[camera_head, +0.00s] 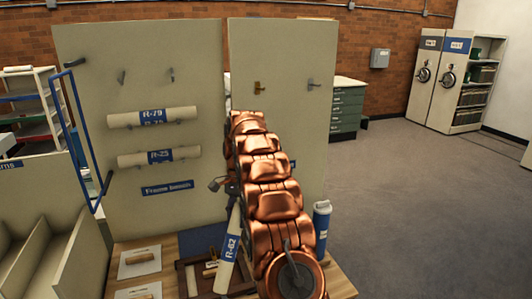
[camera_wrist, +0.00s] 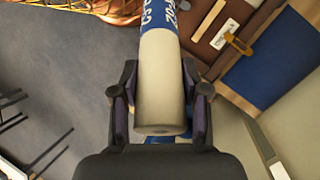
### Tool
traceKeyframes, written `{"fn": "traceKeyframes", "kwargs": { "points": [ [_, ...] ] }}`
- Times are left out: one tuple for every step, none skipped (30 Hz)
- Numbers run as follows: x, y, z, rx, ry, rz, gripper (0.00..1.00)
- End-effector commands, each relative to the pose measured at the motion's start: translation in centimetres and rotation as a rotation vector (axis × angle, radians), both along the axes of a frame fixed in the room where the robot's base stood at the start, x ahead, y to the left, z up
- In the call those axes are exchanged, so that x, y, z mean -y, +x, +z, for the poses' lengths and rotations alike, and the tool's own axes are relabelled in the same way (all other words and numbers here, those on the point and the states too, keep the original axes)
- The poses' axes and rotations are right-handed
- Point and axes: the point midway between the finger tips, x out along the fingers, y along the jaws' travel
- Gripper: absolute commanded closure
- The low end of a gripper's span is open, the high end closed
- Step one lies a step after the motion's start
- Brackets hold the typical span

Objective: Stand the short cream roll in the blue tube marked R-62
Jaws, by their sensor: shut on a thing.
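A cream roll with a blue R-62 label (camera_head: 231,248) hangs steeply, slightly tilted, above the wooden bench beside my copper arm. In the wrist view the same cream roll (camera_wrist: 162,85) lies between the two dark fingers of my gripper (camera_wrist: 158,98), with its plain end toward the camera and its blue label farther off. My gripper (camera_head: 222,186) is shut on the roll near its upper end. A blue upright cylinder with a pale top (camera_head: 322,226) stands at the right of the bench, partly behind my arm. I cannot read any mark on it.
Rolls marked R-79 (camera_head: 152,117) and R-25 (camera_head: 158,156) rest on a cream panel (camera_head: 100,75) behind the bench. A brown open case (camera_head: 192,277) and pale cards (camera_head: 139,262) lie on the bench. The floor at right is clear.

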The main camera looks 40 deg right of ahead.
Motion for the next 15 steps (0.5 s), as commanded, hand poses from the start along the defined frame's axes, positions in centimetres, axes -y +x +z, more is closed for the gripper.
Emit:
{"fn": "traceKeyframes", "kwargs": {
  "points": [
    [0.24,-0.04,0.14,0.004,-0.005,0.006,0.99],
    [0.35,-0.05,0.21,0.006,-0.007,0.009,0.99],
    [0.42,-0.04,0.3,0.009,-0.01,0.015,0.99],
    [0.46,-0.04,0.35,0.01,-0.013,0.02,0.99],
    [0.54,-0.05,0.41,0.012,-0.016,0.024,0.99],
    [0.6,-0.05,0.49,0.015,-0.018,0.029,0.99],
    [0.64,-0.06,0.54,0.017,-0.02,0.034,0.99],
    [0.73,-0.06,0.58,0.018,-0.022,0.037,0.99],
    [0.79,-0.09,0.65,0.02,-0.026,0.044,0.99],
    [0.83,-0.09,0.68,0.022,-0.028,0.05,0.99],
    [0.92,-0.11,0.72,0.023,-0.03,0.054,0.99],
    [1.0,-0.14,0.77,0.025,-0.032,0.059,0.99],
    [1.0,-0.15,0.79,0.026,-0.034,0.064,0.99],
    [1.05,-0.17,0.82,0.027,-0.037,0.069,0.99],
    [1.16,-0.21,0.84,0.028,-0.04,0.074,0.99]
  ]
}}
